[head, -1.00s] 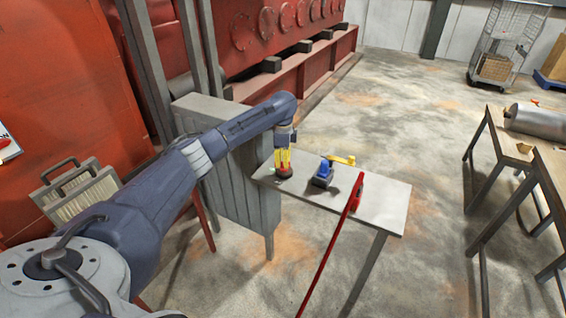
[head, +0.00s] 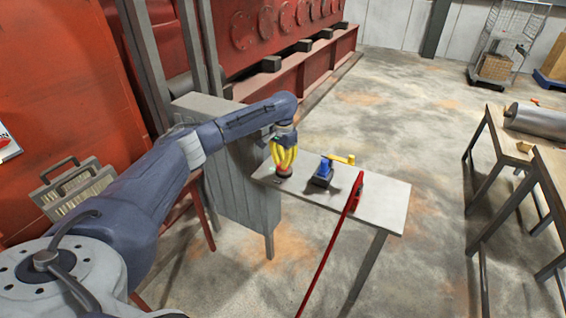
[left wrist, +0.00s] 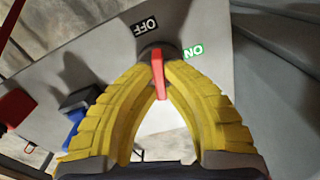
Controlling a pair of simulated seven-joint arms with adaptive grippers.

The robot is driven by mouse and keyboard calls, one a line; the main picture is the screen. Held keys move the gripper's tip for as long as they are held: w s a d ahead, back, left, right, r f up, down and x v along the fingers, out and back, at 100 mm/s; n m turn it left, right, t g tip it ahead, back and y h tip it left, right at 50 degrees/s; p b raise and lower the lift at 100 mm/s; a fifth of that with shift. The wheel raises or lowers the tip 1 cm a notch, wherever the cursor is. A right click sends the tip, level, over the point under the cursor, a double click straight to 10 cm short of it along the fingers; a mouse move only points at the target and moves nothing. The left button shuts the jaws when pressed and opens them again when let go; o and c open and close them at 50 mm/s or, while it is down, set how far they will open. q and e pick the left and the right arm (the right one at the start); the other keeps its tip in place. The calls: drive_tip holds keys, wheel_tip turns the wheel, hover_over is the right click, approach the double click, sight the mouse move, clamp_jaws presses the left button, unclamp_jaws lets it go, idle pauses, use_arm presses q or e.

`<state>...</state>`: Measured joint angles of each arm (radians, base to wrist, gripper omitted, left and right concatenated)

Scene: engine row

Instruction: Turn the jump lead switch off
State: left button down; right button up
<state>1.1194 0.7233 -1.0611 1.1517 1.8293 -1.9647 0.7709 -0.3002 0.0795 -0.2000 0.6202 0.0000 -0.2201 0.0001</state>
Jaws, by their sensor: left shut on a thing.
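The jump lead switch stands on the far left end of the small grey table (head: 380,208). Its red handle (left wrist: 159,76) shows in the left wrist view on a dark round base. A black OFF label (left wrist: 145,27) lies beyond it, up and left, and a green ON label (left wrist: 193,50) lies to its right. The handle points toward the camera, at neither label. My left gripper (head: 284,166) is above the switch, pointing down, and its yellow fingers (left wrist: 160,84) are shut on the red handle. The fingers hide part of the base. My right gripper is out of view.
A blue tool with a yellow arm (head: 324,172) stands right of the switch. A grey ribbed cabinet (head: 237,185) adjoins the table's left end. Workbenches holding a metal cylinder (head: 538,120) stand at right.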

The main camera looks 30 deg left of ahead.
use_arm(q)
drive_tip(key=shift+d+n, duration=0.1)
drive_tip(key=shift+n, duration=1.4)
drive_tip(key=c, duration=1.5)
unclamp_jaws()
drive_tip(key=shift+r, duration=6)
